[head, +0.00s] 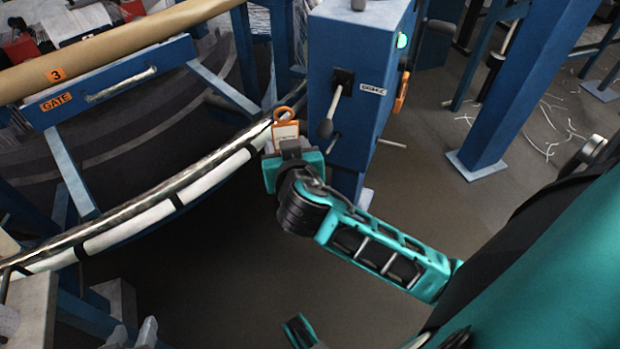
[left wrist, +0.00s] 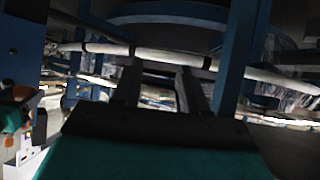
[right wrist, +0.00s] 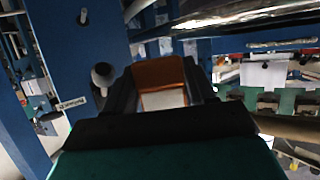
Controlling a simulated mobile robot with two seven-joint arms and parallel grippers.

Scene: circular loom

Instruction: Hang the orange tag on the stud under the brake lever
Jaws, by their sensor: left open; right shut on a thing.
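The orange tag (head: 286,131), with a ring at its top and a pale label, is in the jaws of my right gripper (head: 288,147). It stands left of the blue brake post (head: 350,165), apart from it. The tag (right wrist: 160,75) also fills the jaws in the right wrist view. The brake lever (head: 336,101) hangs down the post's front, ending in a dark knob.
The curved loom ring (head: 165,190) passes close left of the tag. The blue gate (head: 120,83) and a tan roller (head: 120,45) lie behind it. Another blue post (head: 520,85) stands right. The floor (head: 440,190) right of the brake post is mostly clear.

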